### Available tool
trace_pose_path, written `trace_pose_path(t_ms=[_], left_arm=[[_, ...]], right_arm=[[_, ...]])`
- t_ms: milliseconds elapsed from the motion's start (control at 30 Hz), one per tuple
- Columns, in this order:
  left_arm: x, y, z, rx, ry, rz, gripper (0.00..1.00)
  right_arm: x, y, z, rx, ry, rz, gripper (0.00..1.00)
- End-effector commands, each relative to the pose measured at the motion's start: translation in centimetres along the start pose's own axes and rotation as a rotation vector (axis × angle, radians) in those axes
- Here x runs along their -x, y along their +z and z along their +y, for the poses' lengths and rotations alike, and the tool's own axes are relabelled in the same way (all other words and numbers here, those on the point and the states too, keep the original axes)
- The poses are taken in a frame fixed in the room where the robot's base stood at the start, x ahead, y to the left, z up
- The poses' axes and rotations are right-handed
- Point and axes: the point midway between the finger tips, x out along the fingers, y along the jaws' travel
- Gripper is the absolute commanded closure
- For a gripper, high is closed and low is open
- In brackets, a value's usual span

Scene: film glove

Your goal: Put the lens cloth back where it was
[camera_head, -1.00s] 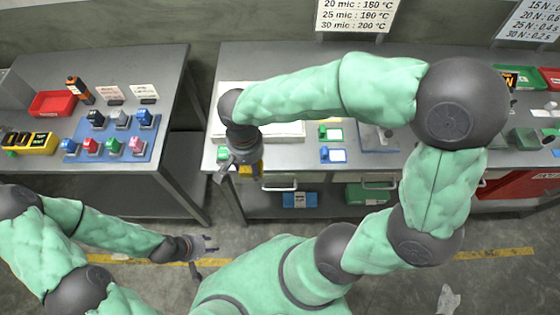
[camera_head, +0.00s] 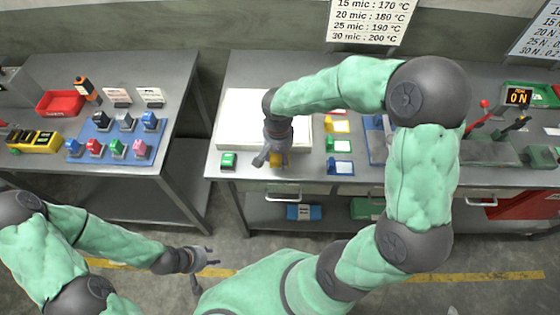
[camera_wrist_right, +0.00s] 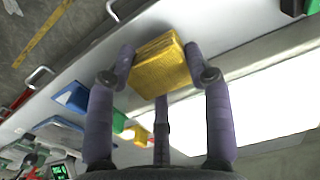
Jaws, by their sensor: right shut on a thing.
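A yellow block with a woven, cloth-like surface (camera_wrist_right: 162,64) is between the fingers of my right gripper (camera_wrist_right: 160,72); I cannot tell for sure that it is the lens cloth. In the head view my right gripper (camera_head: 272,158) is shut on this yellow block (camera_head: 276,160), over the front of the middle bench near the white panel (camera_head: 235,110). The gripper hides part of the block there. My left gripper (camera_head: 205,268) is low at the left, empty and apart from the benches, with its fingers spread.
A green block (camera_head: 228,161) lies left of my right gripper on the bench (camera_head: 215,172). Colour-framed cards (camera_head: 341,145) stand in a column to its right. The left bench holds a blue tray (camera_head: 135,155) of coloured blocks and a red bin (camera_head: 58,103). A gap separates the benches.

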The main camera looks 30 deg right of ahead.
Motion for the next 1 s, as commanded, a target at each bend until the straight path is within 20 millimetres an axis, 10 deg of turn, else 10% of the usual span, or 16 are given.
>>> trace_pose_path(t_ms=[800, 833, 900, 1000], left_arm=[[-1.5, -0.1, -0.5, 0.000, 0.000, 0.000, 0.60], [-1.5, -0.1, -0.5, 0.000, 0.000, 0.000, 0.60], [-1.4, -0.1, -0.5, 0.000, 0.000, 0.000, 0.60], [-1.4, -0.1, -0.5, 0.000, 0.000, 0.000, 0.60]], right_arm=[[-4.5, -0.8, 0.4, -0.001, 0.000, 0.000, 0.79], [-4.5, -0.8, 0.4, -0.001, 0.000, 0.000, 0.45], [-4.4, -0.8, 0.4, -0.001, 0.000, 0.000, 0.26], [-4.4, -0.8, 0.4, -0.001, 0.000, 0.000, 0.25]])
